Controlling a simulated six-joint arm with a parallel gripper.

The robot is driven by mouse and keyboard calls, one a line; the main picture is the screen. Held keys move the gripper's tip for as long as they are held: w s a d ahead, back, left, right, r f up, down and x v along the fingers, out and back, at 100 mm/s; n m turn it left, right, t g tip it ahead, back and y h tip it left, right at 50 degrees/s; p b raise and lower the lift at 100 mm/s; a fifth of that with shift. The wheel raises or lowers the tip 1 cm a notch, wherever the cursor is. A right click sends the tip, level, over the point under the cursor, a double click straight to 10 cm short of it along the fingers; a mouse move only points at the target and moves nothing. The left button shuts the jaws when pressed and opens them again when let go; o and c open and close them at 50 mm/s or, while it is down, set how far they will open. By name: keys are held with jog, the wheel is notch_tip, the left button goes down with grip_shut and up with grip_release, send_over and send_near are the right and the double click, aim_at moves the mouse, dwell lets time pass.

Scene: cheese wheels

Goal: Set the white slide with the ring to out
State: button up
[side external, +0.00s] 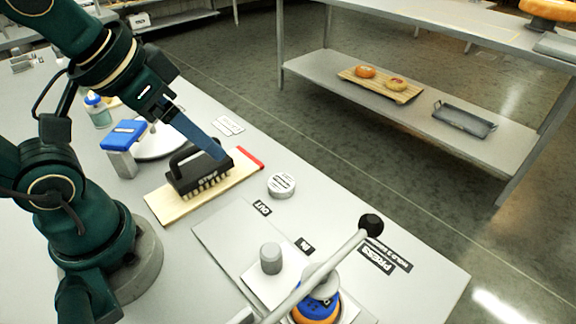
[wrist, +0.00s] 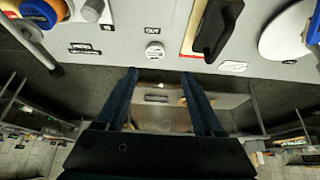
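The white slide (side external: 255,283) lies on a grey plate (side external: 225,232), with a grey upright knob (side external: 270,259) on it. The knob also shows in the wrist view (wrist: 92,10). A blue and orange ring-shaped piece (side external: 316,307) sits at the slide's front right, partly hidden by the lever; it also shows in the wrist view (wrist: 42,12). The slide's knob is beside the "IN" label (side external: 304,245), away from the "OUT" label (side external: 262,208). My gripper (wrist: 160,72) is open and empty, apart from the slide; its blue finger is above the black brush in the side view.
A black brush (side external: 196,170) lies on a wooden board (side external: 165,207). A lever with a black ball (side external: 371,224) slants over the slide. A blue-lidded container (side external: 122,146) stands near my arm.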

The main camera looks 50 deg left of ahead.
aim_at(270, 250)
jog(key=d+f+m+g, duration=0.2)
jog(key=d+f, duration=0.1)
jog(key=d, duration=0.1)
jog(key=d+f+m+g, duration=0.2)
jog(key=d+f, duration=0.1)
jog(key=d, duration=0.1)
jog(key=w+d+f+m+g, duration=0.1)
jog(key=d+f+m, duration=0.1)
jog(key=d+f, duration=0.1)
jog(key=shift+d+f+g, duration=0.3)
jog(key=shift+d+g, duration=0.1)
jog(key=shift+d, duration=0.5)
jog(key=shift+f+m, duration=0.25)
jog(key=shift+m, duration=0.05)
jog(key=shift+f, duration=2.3)
grip_shut()
